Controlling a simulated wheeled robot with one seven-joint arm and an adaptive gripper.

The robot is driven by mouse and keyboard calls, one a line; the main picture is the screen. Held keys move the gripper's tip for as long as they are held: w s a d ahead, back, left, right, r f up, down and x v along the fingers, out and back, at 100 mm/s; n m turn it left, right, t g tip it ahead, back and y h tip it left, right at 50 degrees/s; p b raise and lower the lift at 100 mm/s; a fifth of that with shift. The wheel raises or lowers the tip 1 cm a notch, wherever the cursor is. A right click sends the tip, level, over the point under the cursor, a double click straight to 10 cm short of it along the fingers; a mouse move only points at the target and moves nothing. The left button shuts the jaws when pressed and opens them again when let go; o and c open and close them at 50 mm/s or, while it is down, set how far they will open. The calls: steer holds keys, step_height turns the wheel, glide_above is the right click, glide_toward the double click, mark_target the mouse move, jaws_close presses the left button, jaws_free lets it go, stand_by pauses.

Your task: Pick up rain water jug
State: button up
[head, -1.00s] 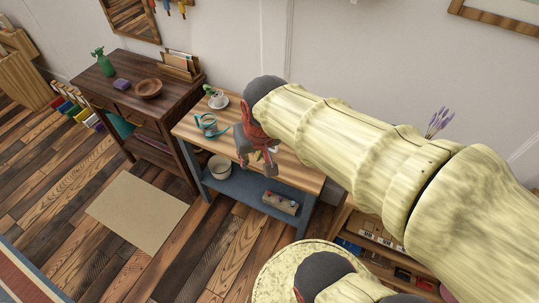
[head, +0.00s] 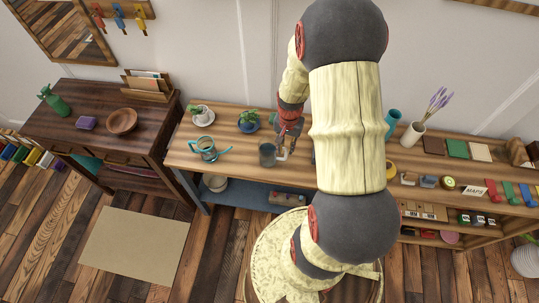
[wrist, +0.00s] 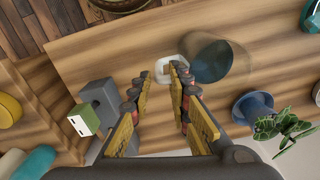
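A dark, see-through blue-grey jug (head: 267,154) stands on the wooden bench top (head: 236,140); it looks like the rain water jug. In the wrist view the jug (wrist: 217,60) has a pale, squarish handle (wrist: 168,68) on its left side. My gripper (wrist: 162,76) is open, with the handle in line between its fingertips; I cannot tell whether they touch it. In the head view my gripper (head: 289,142) is just right of the jug, partly hidden by my arm.
A teal watering can (head: 207,149) stands left of the jug. A plant in a blue pot (head: 248,121) is behind it, and a plant on a white saucer (head: 203,119) is farther left. In the wrist view a grey block with a green-and-white end (wrist: 95,108) lies left of my fingers.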

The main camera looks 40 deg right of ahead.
mark_target(286, 156)
steer(key=shift+s+f+b, duration=0.1)
steer(key=shift+f+b, duration=0.85)
steer(key=shift+f, duration=2.25)
steer(key=shift+c, duration=0.3)
steer(key=c, duration=0.4)
jaws_close()
